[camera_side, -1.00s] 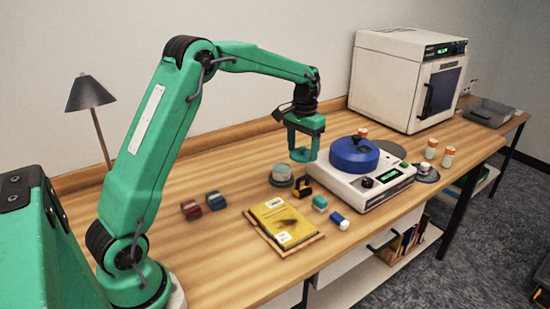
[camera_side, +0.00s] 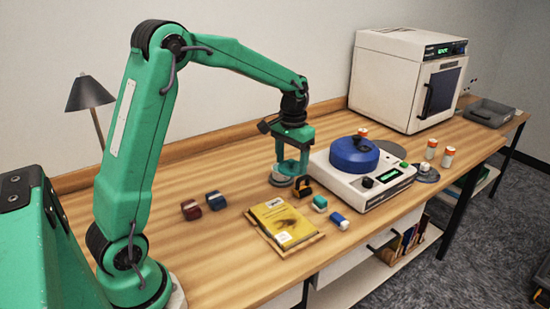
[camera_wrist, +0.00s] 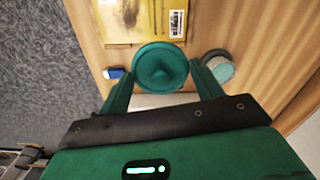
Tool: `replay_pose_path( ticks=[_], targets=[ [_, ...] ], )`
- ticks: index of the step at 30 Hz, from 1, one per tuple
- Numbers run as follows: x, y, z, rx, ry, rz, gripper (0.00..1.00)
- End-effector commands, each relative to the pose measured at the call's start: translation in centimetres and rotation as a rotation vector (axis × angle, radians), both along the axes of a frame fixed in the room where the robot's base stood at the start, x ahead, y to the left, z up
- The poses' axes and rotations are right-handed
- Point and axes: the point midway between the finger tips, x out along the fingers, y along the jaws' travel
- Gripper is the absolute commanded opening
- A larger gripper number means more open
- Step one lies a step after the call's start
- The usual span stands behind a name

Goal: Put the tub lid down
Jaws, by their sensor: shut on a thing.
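The green round tub lid (camera_wrist: 160,68), with a raised middle, sits between the fingertips of my gripper (camera_wrist: 162,82) in the wrist view. My gripper (camera_side: 292,163) is shut on it. In the side view the lid (camera_side: 290,168) appears low, just over or beside the grey tub (camera_side: 279,182), partly covering it. The tub (camera_wrist: 217,67) shows pale teal inside and lies to the right of the lid in the wrist view. I cannot tell whether the lid touches the tub or the bench.
A white device with a blue drum (camera_side: 354,155) stands close on the right. The bench behind and left is mostly clear.

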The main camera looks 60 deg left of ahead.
Motion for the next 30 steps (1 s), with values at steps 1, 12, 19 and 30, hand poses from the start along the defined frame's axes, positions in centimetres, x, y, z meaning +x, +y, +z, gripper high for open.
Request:
replay_pose_path(
  ticks=[1, 12, 19, 30],
  targets=[
    [-1.0, -0.5, 0.0, 0.000, -0.001, -0.001, 0.44],
    [-8.0, -3.1, -1.4, 0.000, 0.000, -0.001, 0.44],
    [-12.6, -4.5, -2.6, 0.000, -0.001, -0.001, 0.44],
    [-16.6, -5.6, -3.9, 0.000, -0.001, 0.000, 0.44]
  ],
)
